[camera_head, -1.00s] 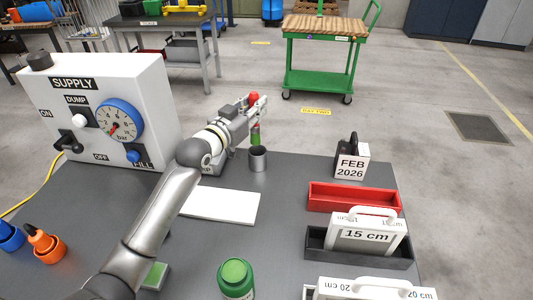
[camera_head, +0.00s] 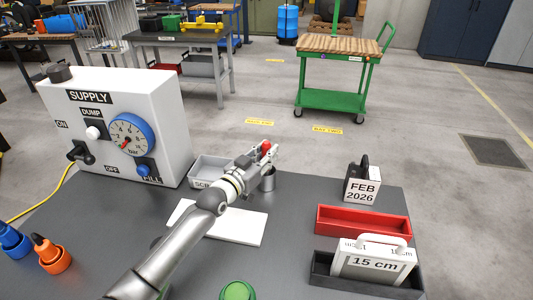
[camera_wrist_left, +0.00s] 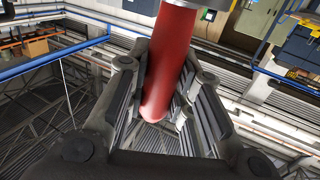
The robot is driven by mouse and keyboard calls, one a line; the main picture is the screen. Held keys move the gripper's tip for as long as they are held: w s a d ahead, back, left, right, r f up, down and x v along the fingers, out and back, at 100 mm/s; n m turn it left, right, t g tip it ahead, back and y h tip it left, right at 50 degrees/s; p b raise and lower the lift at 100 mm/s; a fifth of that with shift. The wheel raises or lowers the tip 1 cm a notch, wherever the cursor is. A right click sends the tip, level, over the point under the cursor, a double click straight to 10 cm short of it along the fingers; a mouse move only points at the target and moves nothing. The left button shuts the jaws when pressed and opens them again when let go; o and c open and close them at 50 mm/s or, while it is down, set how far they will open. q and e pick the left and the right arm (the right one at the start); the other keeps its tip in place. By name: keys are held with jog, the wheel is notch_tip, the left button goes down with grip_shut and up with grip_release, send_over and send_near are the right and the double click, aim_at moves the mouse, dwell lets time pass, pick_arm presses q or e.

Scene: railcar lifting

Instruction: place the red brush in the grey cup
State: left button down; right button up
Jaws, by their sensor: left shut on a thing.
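My left gripper (camera_head: 266,155) is shut on the red brush (camera_head: 267,146), whose rounded red top shows between the fingers. In the left wrist view the red handle (camera_wrist_left: 172,65) stands between the two fingers. The grey cup (camera_head: 268,183) stands on the dark table directly below the gripper, its rim partly covered by the fingers. The brush's lower end is hidden; it appears to be inside or right at the cup's mouth, but I cannot tell how deep. My right gripper is not in view.
A grey bin (camera_head: 208,168) stands just left of the cup, partly behind my arm. A white panel (camera_head: 235,224) lies in front. The supply box (camera_head: 160,100) is at left. The date block (camera_head: 362,188) and red tray (camera_head: 362,221) are at right.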

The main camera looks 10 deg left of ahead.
pick_arm(q)
jog(key=c, duration=1.3)
grip_release()
jog(key=shift+f, duration=0.1)
jog(key=b+v, duration=0.1)
jog(key=v, duration=1.1)
